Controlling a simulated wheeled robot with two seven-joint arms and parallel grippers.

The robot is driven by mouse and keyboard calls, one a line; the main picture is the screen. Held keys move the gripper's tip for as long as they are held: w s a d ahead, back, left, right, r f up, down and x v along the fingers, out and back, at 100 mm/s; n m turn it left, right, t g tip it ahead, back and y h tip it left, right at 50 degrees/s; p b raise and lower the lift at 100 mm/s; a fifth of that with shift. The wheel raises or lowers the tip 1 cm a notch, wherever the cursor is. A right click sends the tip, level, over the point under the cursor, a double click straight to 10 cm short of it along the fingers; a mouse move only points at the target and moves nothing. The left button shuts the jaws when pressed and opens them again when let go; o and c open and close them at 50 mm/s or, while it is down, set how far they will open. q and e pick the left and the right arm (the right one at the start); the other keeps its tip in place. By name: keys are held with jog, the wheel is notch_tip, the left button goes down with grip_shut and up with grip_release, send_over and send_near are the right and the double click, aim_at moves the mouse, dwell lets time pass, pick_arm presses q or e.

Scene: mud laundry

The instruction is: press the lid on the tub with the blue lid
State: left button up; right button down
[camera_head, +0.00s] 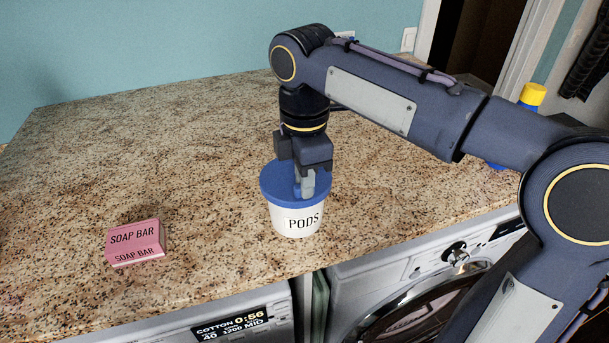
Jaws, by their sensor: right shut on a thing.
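A white tub (297,221) marked PODS stands upright on the stone counter. Its round blue lid (272,186) sits over the tub's mouth and looks about level. From here I cannot tell whether it is pressed fully down. My right gripper (305,187) points straight down at the middle of the lid, with its fingers shut on the lid. The part between the fingers is hidden by the fingers themselves. My left gripper is not in view.
A pink soap bar box (136,242) lies to the left of the tub. A yellow-capped bottle (532,94) stands at the right, mostly behind my right arm. The counter (130,150) is clear at left and back; its front edge lies above the washing machines (400,290).

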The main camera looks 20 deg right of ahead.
jog(key=shift+f, duration=0.2)
dwell(0.6)
jog(key=c, duration=0.9)
grip_release()
jog(key=shift+o, duration=0.2)
jog(key=shift+r, duration=0.15)
notch_tip(320, 180, up, 3)
jog(key=p, duration=0.3)
jog(key=shift+f, duration=0.2)
jog(key=shift+r, duration=2.55)
jog(key=shift+c, duration=0.4)
